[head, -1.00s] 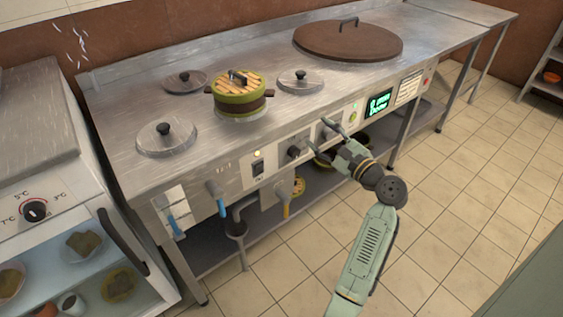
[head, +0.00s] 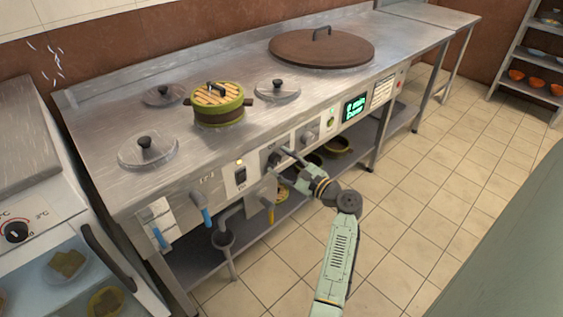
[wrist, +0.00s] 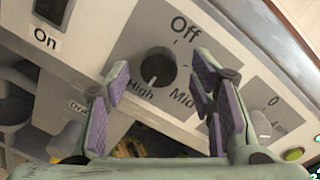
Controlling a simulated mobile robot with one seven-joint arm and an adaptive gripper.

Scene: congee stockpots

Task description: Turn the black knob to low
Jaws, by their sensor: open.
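The black knob (wrist: 157,67) sits on the white front panel of the steel counter. In the wrist view, "Off" is above it, "High" below it and "Mid" to its lower right. I see no "Low" label. The knob's pale mark points down, slightly left, towards "High". The knob also shows in the head view (head: 274,158), partly covered by my gripper. In the head view, my gripper (head: 286,163) reaches the panel from the right.
An "On" switch (head: 240,175) is left of the knob; a grey dial (wrist: 260,123) is to its right. Pipes and valves (head: 223,238) hang below the panel. A green pot (head: 218,112) and lids stand on the counter. Tiled floor at right is clear.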

